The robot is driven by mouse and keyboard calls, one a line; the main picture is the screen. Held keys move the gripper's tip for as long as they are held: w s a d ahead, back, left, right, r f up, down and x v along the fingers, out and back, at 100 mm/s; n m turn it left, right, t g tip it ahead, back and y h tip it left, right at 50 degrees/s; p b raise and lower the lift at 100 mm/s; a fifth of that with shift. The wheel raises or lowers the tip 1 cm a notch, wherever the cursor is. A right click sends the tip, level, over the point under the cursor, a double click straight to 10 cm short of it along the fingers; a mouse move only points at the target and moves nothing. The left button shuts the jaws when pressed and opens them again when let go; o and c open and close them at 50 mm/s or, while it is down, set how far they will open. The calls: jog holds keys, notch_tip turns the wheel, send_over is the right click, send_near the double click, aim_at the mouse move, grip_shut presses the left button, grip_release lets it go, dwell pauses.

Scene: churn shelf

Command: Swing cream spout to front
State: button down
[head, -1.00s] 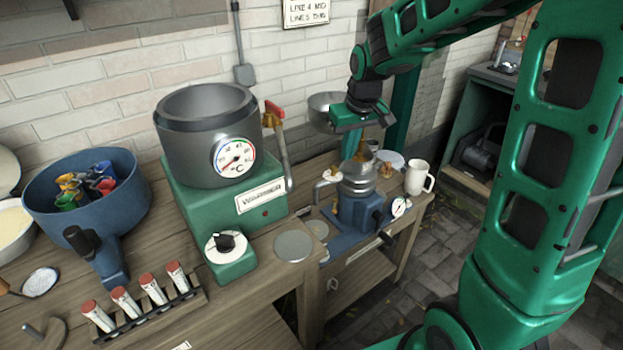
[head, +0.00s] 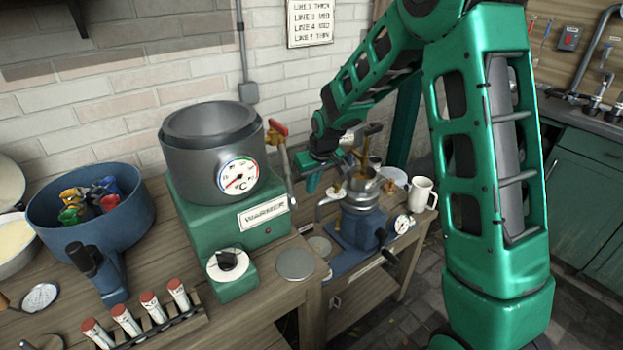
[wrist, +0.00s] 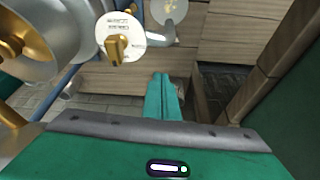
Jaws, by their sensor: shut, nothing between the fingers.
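The cream separator (head: 358,222) has a blue base, a silver bowl and brass fittings. It stands on the lower bench right of the warmer. A pale curved spout (head: 327,203) sticks out from its left side and bends down. In the wrist view a pale spout (wrist: 158,38) shows beside a white round label with a brass knob (wrist: 120,45). I cannot tell for sure which spout is the cream one. My gripper (head: 311,184) is shut and empty, just left of and above the left spout. Its green fingertips (wrist: 161,76) appear apart from the spout in the wrist view.
The green warmer (head: 225,205) with a grey pot stands close on the left, its red-handled tap (head: 278,130) near my gripper. A white mug (head: 423,195) stands right of the separator. A round plate (head: 295,264) lies on the near bench.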

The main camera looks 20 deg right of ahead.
jog(key=shift+s+d+f, duration=0.15)
jog(key=shift+s, duration=0.45)
jog(key=shift+s+d+f, duration=0.15)
jog(key=shift+s, duration=0.5)
jog(key=shift+s+d+f, duration=0.15)
jog(key=shift+s, duration=0.45)
